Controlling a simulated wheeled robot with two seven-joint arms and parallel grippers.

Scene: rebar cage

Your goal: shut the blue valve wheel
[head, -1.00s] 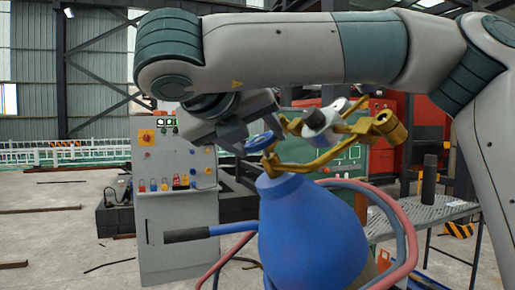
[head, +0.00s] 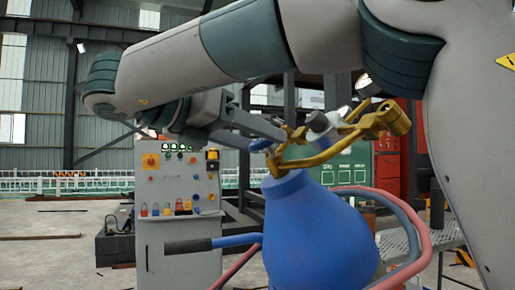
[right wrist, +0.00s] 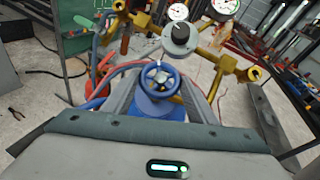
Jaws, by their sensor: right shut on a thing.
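The blue valve wheel (head: 261,144) sits on brass fittings at the top of a blue cylinder (head: 310,230). In the head view it is partly hidden by my right gripper (head: 268,135), whose fingers reach it from the left. In the right wrist view the wheel (right wrist: 160,78) shows face-on, with its spokes and hub, between the two fingers of my right gripper (right wrist: 160,92). The gripper is shut on the wheel's rim. How far the wheel is turned cannot be told. My left gripper is not in view.
A grey regulator knob (right wrist: 180,38) and pressure gauges (right wrist: 178,12) stand close beyond the wheel. Brass pipes (head: 385,121) branch right. Red and blue hoses (head: 410,225) loop right of the cylinder. A control panel (head: 180,205) stands behind at left.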

